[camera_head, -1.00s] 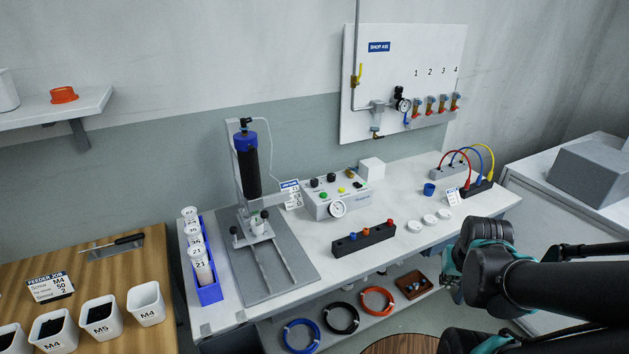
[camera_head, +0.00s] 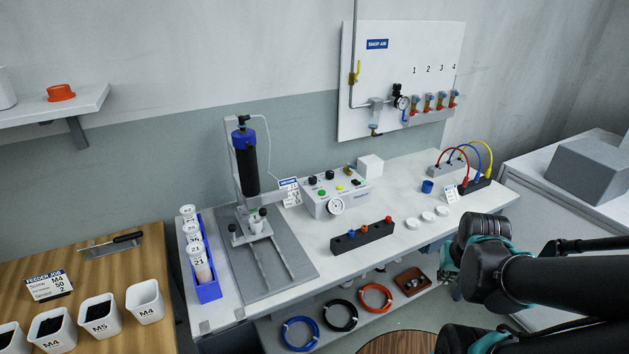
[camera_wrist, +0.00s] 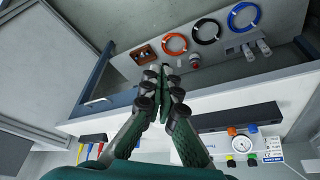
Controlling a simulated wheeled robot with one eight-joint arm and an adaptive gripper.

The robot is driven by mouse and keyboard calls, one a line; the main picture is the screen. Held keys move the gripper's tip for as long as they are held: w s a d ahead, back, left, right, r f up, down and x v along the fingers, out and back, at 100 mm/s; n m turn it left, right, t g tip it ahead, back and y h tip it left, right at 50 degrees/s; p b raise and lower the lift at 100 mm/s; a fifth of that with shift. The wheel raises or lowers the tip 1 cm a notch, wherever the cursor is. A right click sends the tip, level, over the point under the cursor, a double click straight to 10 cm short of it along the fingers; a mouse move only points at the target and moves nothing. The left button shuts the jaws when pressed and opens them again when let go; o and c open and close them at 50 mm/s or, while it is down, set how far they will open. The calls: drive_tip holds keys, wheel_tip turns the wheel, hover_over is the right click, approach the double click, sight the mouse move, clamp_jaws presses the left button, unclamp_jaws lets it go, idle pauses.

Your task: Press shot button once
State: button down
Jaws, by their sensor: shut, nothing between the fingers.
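The white control box (camera_head: 318,208) stands on the bench with a dial gauge (camera_head: 336,205) in front. In the wrist view the box (camera_wrist: 266,148) is at the lower right, partly cut off, with the gauge (camera_wrist: 240,143) showing. My gripper (camera_wrist: 164,72) is shut and empty, in front of the bench's front edge and away from the box.
A black block with coloured knobs (camera_head: 362,238) lies in front of the box. White round caps (camera_head: 427,216) and a blue cup (camera_head: 427,187) are to its right. Coloured hose coils (camera_head: 376,297) lie on the lower shelf.

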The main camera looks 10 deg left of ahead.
drive_tip(key=w+a+r+y, duration=0.1)
drive_tip(key=w+a+r, duration=0.35)
drive_tip(key=w, duration=0.45)
wheel_tip(320, 180, up, 8)
drive_tip(key=t+y, duration=0.2)
drive_tip(key=y, duration=0.4)
hover_over(324, 193)
drive_tip(key=shift+w+a, duration=0.1)
drive_tip(key=shift+a, duration=0.05)
drive_tip(key=shift+f, duration=0.1)
drive_tip(key=shift+f, duration=4.35)
drive_tip(key=shift+f, duration=0.1)
drive_tip(key=shift+f, duration=0.3)
